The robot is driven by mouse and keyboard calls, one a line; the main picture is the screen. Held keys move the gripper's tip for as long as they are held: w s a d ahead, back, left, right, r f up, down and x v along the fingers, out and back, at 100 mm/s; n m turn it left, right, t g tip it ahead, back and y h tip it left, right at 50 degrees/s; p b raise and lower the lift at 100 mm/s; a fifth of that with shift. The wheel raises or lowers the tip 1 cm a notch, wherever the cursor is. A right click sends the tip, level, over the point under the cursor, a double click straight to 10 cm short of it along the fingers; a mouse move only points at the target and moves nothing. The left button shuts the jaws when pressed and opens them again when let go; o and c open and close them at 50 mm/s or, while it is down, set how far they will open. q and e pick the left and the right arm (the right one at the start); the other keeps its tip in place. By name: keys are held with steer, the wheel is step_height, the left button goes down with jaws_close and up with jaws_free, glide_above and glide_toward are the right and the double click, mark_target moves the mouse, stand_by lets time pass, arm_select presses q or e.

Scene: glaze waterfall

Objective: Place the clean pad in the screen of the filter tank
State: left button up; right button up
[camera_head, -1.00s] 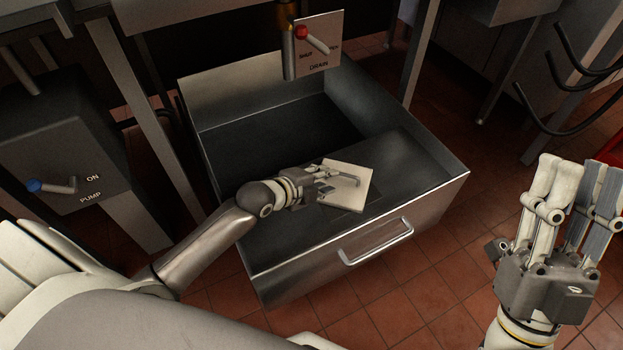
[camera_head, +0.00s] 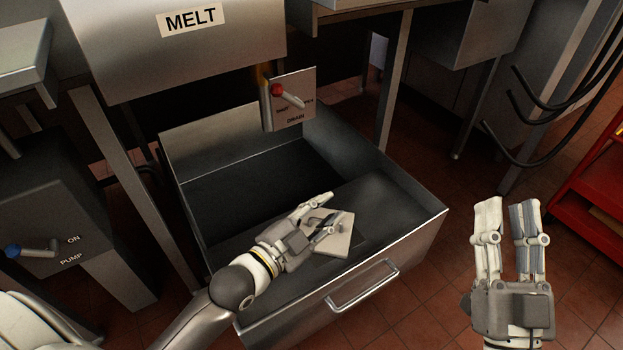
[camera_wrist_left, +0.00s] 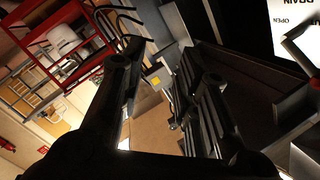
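The filter tank (camera_head: 428,222) is an open steel drawer with a front handle. A pale square pad (camera_head: 338,241) lies at the dark panel in its front part. A darker square patch, perhaps the screen, shows at the pad's lower edge; I cannot tell whether the pad sits in it. My left gripper (camera_head: 336,208) is just above the pad, its fingers spread apart and partly hiding it. In the left wrist view the fingers (camera_wrist_left: 155,75) also stand apart, with no pad visible between them. My right gripper (camera_head: 507,202) is open and empty, right of the tank.
A drain lever plate (camera_head: 292,100) hangs above the tank's back edge. A MELT tank (camera_head: 190,50) stands behind. A pump box (camera_head: 45,200) is at left. Black hoses (camera_head: 560,120) and a red cart (camera_head: 590,195) are at right. Tiled floor is clear in front.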

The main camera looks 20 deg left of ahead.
arm_select(q)
steer(key=s+r+n+t, duration=0.3)
steer(key=r+n, duration=0.2)
steer(key=r, duration=0.3)
steer(key=s+r+n+t, duration=0.3)
steer(key=r+n+t, duration=0.1)
steer(key=r, duration=0.5)
steer(key=shift+s+d+n, duration=0.3)
steer(key=shift+s+n, duration=0.05)
steer(key=shift+n, duration=0.05)
